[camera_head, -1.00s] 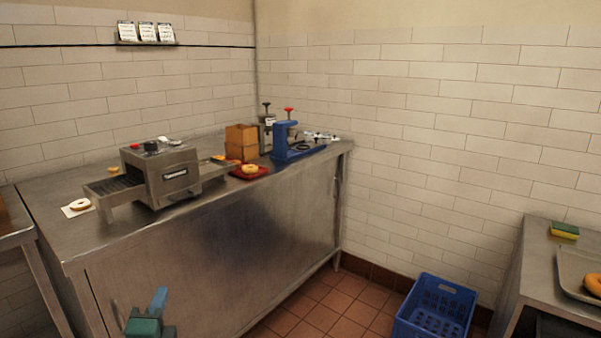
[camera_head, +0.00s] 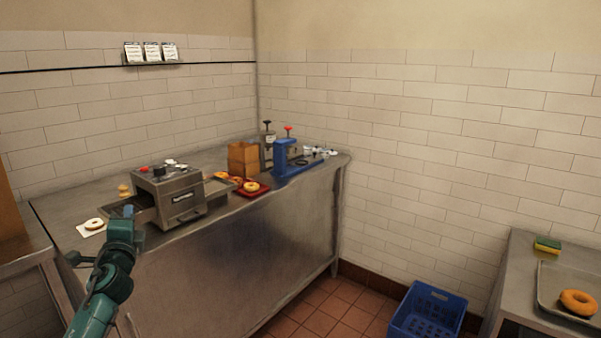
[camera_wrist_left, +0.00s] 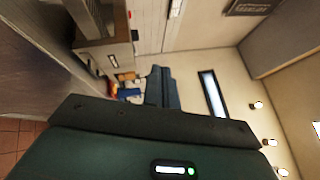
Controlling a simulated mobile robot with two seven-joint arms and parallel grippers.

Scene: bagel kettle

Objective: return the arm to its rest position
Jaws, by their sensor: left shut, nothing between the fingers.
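My left arm (camera_head: 104,285) is teal and reaches up from the bottom left of the head view. Its left gripper (camera_head: 129,212) points up in front of the steel counter's left part, overlapping the toaster's left tray in the picture. In the left wrist view the dark fingers (camera_wrist_left: 160,86) are together with nothing between them. Whether the gripper touches the counter or toaster cannot be told. My right gripper is not in view.
A conveyor toaster (camera_head: 180,200) stands on the steel counter (camera_head: 240,245), with a bagel (camera_head: 94,224) on paper at left. A red tray (camera_head: 262,192), wooden box (camera_head: 242,160) and blue press (camera_head: 284,160) stand further right. A blue crate (camera_head: 428,312) is on the floor.

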